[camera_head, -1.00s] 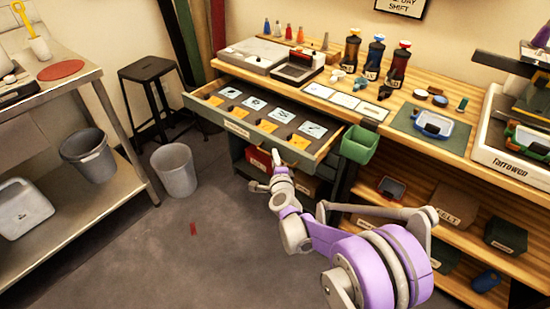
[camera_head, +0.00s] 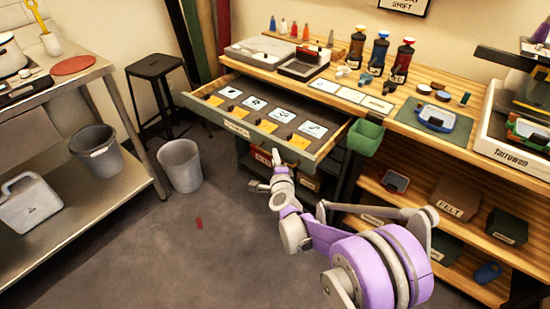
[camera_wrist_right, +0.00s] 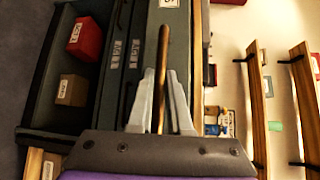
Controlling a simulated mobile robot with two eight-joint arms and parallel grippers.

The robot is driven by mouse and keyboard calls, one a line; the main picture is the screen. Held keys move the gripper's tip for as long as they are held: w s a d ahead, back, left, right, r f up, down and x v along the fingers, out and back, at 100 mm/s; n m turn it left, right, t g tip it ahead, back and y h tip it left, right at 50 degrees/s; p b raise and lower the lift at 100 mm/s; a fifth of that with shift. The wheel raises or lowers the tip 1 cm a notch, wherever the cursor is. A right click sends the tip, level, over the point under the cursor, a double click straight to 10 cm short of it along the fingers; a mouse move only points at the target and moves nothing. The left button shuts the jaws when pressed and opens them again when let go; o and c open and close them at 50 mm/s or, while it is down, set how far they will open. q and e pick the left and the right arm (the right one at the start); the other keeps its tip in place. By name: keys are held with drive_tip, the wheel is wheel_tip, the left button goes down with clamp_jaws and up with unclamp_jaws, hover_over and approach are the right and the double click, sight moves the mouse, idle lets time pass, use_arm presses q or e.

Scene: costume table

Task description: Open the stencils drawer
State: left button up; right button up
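The drawer (camera_head: 262,138) stands pulled out from under the workbench. My right gripper (camera_head: 266,172) is in front of and just below the drawer front. In the right wrist view its two fingers (camera_wrist_right: 164,75) stand apart on either side of a thin brown bar (camera_wrist_right: 163,50), which looks like a handle or edge. I see a narrow gap beside the bar, so firm contact is not shown. My left gripper is in neither view.
A green bin (camera_head: 364,137) hangs at the drawer's right. A grey bucket (camera_head: 180,166) and a black stool (camera_head: 155,68) stand on the left. Open shelves (camera_head: 410,205) are at lower right.

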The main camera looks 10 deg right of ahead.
drive_tip(key=o, duration=0.3)
drive_tip(key=shift+o, duration=0.2)
drive_tip(key=s+a+r+p, duration=0.1)
drive_tip(key=s, duration=0.9)
drive_tip(key=shift+s+r, duration=0.3)
drive_tip(key=shift+s, duration=0.05)
drive_tip(key=shift+a, duration=0.1)
